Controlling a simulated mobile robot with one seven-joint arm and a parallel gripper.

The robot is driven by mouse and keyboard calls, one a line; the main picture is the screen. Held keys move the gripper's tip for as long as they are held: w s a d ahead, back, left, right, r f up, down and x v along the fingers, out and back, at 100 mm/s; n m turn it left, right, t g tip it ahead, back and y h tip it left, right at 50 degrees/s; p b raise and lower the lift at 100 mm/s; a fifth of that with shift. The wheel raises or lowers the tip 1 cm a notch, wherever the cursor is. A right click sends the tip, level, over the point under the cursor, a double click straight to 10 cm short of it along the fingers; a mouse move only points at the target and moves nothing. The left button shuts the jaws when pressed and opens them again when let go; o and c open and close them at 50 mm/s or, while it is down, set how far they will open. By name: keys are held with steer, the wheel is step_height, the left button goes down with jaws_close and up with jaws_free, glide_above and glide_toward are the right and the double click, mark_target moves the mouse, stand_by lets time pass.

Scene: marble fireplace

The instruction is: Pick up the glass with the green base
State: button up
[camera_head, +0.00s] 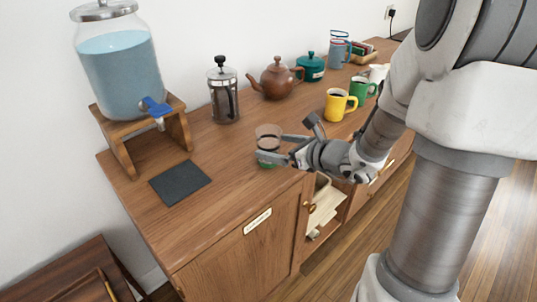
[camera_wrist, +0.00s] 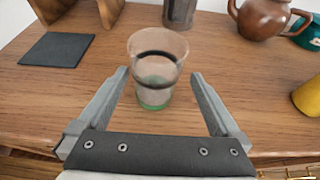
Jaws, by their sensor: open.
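The clear glass with the green base (camera_head: 266,130) stands upright on the wooden cabinet top, near its front edge. In the wrist view the glass (camera_wrist: 155,75) shows a dark band around its middle and a green bottom. My gripper (camera_head: 281,147) is open and low over the cabinet top. In the wrist view its two fingers (camera_wrist: 158,78) point forward on either side of the glass's lower part, with a gap on each side. Part of the glass is hidden behind the fingers in the head view.
A dark square mat (camera_head: 180,182) lies left of the glass, below a water dispenser (camera_head: 122,75) on a wooden stand. A French press (camera_head: 223,90), brown teapot (camera_head: 276,78) and yellow mug (camera_head: 338,104) stand farther back and right. The wood around the glass is clear.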

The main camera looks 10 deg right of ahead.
steer(key=b+x, duration=0.1)
steer(key=x, duration=0.4)
steer(key=shift+w+a+r+b, duration=0.1)
steer(key=shift+w+a+b, duration=0.2)
steer(key=shift+a, duration=0.2)
steer(key=c, duration=1.4)
steer(key=shift+c, duration=0.8)
steer(key=shift+r, duration=0.1)
